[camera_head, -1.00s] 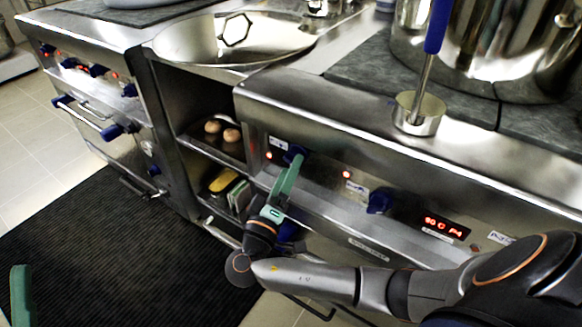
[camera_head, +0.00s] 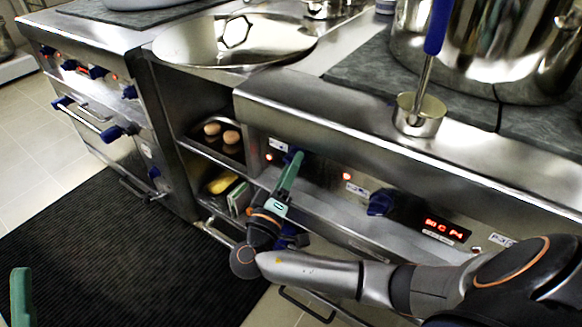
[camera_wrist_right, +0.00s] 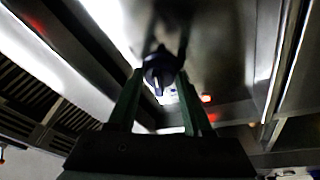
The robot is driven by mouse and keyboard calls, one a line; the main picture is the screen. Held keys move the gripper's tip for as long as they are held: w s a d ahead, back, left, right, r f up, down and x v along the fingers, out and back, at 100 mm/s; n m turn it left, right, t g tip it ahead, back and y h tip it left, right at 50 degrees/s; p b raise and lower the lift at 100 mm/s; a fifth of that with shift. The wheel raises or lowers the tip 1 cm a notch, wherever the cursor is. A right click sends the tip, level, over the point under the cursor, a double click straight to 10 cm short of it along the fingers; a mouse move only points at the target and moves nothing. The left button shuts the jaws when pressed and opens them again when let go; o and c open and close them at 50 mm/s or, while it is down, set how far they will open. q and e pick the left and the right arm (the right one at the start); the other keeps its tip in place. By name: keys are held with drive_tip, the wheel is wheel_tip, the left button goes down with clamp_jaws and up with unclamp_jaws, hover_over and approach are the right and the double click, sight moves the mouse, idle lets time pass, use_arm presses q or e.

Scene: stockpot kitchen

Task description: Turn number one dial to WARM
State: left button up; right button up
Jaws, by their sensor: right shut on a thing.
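The number one dial (camera_head: 288,157) is a blue knob on the steel front panel, the left one of two there. My right gripper (camera_head: 297,159) has green fingers shut on this dial and hides part of it. In the right wrist view the dial (camera_wrist_right: 160,71) sits between the two finger ends (camera_wrist_right: 160,86). Its pointer mark and the small label print are too blurred to read. Of my left gripper, only a green finger (camera_head: 21,297) shows at the lower left edge, apart from everything.
A second blue dial (camera_head: 380,202) and a red display (camera_head: 444,228) are to the right on the panel. Open shelves (camera_head: 217,150) with food lie left. A dark mat (camera_head: 110,245) covers the floor.

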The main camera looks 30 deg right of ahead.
clamp_jaws()
